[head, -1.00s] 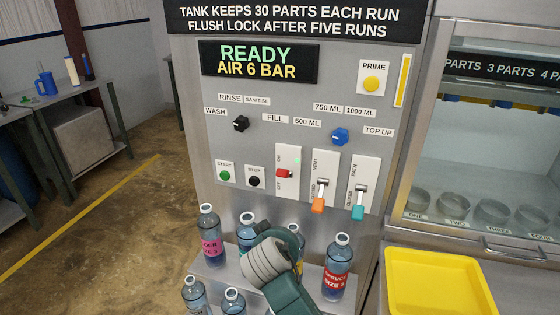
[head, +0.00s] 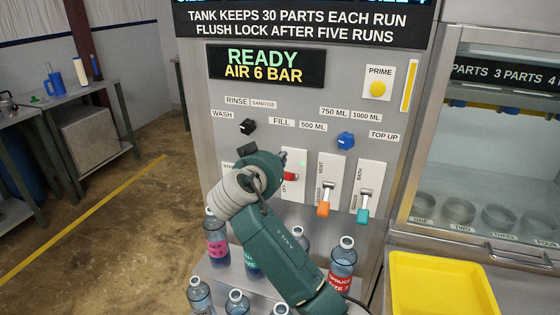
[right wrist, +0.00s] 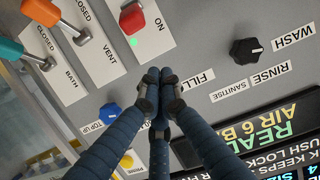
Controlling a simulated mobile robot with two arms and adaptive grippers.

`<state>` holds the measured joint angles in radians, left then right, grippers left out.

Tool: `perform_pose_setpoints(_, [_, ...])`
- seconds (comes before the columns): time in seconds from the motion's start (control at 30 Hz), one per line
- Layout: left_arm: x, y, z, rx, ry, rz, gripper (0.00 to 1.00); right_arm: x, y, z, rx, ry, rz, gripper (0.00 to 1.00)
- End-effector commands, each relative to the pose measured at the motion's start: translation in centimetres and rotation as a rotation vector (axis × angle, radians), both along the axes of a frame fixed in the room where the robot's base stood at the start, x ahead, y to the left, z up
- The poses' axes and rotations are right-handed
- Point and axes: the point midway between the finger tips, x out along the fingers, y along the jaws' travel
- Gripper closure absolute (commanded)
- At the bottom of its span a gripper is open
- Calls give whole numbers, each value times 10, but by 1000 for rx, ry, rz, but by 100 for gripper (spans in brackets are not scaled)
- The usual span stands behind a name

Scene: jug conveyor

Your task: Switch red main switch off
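The red main switch (head: 290,177) sits on a white plate on the grey panel, with a lit green light beside it. It also shows at the top of the right wrist view (right wrist: 131,18), by an ON label. My right gripper (head: 268,163) is in front of the panel, just left of the switch, and its hand covers part of the plate and the START and STOP buttons. In the right wrist view its fingertips (right wrist: 159,82) are together and empty, near the FILL label and apart from the switch. My left gripper is not in view.
The orange-handled vent lever (head: 323,208) and teal-handled bath lever (head: 362,214) are close right of the switch. A black knob (head: 248,126) and blue knob (head: 346,140) are above. Several bottles (head: 342,262) stand below. A yellow tray (head: 400,292) is at lower right.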

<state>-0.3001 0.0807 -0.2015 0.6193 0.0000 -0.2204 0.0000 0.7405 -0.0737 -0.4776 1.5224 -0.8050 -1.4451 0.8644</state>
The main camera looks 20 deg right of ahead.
Motion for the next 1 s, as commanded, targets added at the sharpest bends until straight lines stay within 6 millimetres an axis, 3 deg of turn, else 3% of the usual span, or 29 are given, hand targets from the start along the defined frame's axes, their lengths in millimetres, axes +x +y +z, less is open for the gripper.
perform_pose_setpoints(0.33, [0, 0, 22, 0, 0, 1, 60, 60, -42, -16, -4, 1, -2, 100])
perform_pose_setpoints(0.6, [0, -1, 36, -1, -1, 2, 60, 44, -30, -46, -1, 1, 1, 100])
perform_pose_setpoints(1.0, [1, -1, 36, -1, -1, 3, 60, 41, -28, -53, 0, 0, 1, 100])
